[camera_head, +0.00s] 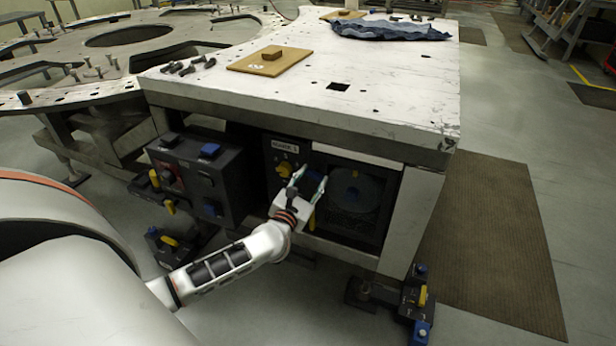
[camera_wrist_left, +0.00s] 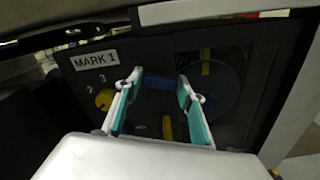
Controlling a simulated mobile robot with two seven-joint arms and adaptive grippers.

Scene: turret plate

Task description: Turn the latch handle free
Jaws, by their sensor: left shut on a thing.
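A blue latch handle (camera_wrist_left: 160,82) lies across the panel, between the two fingers of my left gripper (camera_wrist_left: 161,84). The left gripper (camera_head: 311,177) reaches up to the panel front, its fingers apart and shut on the handle. A yellow knob (camera_wrist_left: 104,99) beside numbers is left of the fingers, and a yellow lever (camera_wrist_left: 167,128) is below the handle. My right gripper is out of view.
The white tabletop (camera_head: 400,80) overhangs the panel. A dark round-faced compartment (camera_head: 358,190) is right of the gripper. A dark box with blue and yellow parts (camera_head: 205,180) stands left. A brown mat (camera_head: 500,250) covers open floor at the right.

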